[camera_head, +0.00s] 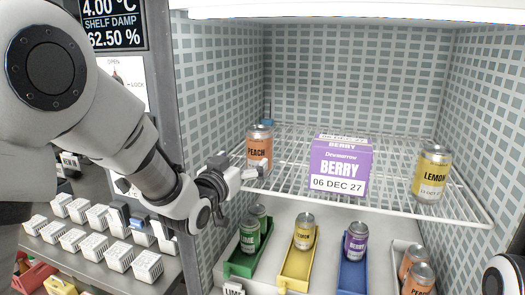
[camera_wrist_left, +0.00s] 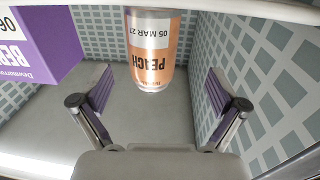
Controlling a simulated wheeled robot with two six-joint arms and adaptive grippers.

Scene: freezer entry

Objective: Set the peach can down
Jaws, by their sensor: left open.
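The peach can (camera_head: 259,150), orange with a silver top, stands upright at the left of the wire shelf (camera_head: 395,198). My left gripper (camera_head: 236,188) is at the shelf's front left edge, just in front of and below the can. In the left wrist view, the peach can (camera_wrist_left: 150,50) appears upside down, beyond the gap between the fingers. The purple-padded fingers of my left gripper (camera_wrist_left: 160,95) are spread wide, with clear space on both sides of the can. My right gripper is not in view.
A purple berry box (camera_head: 340,165) stands mid-shelf and a yellow lemon can (camera_head: 431,173) at the right. Below are a green tray (camera_head: 240,268), a yellow tray (camera_head: 296,270) and a blue tray (camera_head: 352,278) with cans. The freezer's left wall is close beside the peach can.

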